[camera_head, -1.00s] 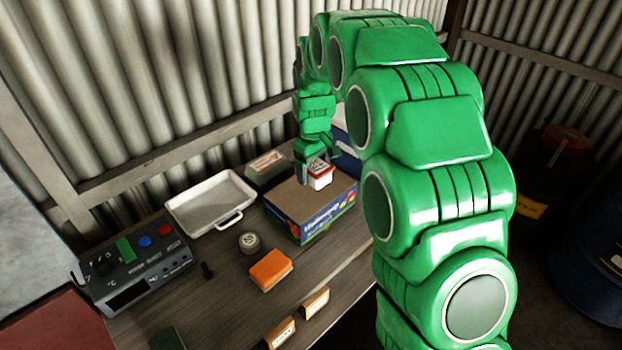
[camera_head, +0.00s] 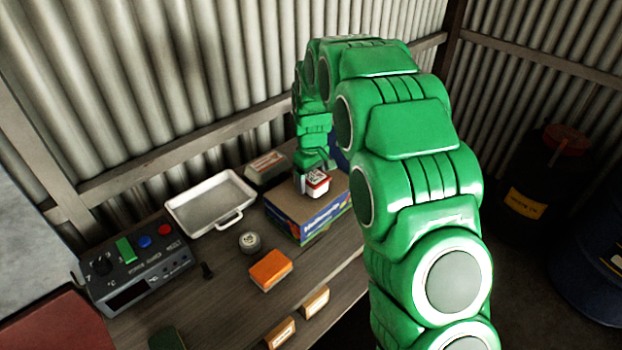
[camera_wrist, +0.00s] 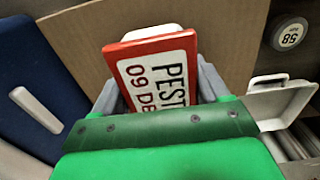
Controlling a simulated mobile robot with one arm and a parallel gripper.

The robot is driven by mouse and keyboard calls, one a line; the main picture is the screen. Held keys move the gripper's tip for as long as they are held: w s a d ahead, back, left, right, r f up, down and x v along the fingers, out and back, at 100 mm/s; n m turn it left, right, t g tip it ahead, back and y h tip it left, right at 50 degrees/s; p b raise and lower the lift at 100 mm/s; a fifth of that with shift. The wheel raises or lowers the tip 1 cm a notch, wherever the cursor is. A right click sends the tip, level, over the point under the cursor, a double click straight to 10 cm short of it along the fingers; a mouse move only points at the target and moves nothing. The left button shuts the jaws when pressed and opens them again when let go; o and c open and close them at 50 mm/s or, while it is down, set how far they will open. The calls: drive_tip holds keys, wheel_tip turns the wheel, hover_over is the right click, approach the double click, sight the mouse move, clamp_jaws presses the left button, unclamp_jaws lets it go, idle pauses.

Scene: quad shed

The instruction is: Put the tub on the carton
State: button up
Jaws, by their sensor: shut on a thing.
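The tub (camera_head: 318,184) is small and white with a red lid and a white label. The carton (camera_head: 287,205) is a brown-topped box with blue printed sides on the bench. Its brown top (camera_wrist: 215,35) fills much of the wrist view behind the tub. The tub is over the carton's top; I cannot tell whether its underside touches it.
On the bench are a white tray (camera_head: 187,218), a round tin (camera_head: 250,242), an orange block (camera_head: 270,270), a control box (camera_head: 135,262) and a grey-green box (camera_head: 265,167) behind the carton. Two small wooden blocks lie near the front edge. Dark drums stand at the right.

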drive_tip(key=shift+f, duration=0.1)
drive_tip(key=o, duration=1.2)
drive_tip(key=shift+o, duration=0.2)
wheel_tip(320, 180, up, 12)
drive_tip(key=shift+f, duration=0.1)
drive_tip(key=shift+r, duration=0.2)
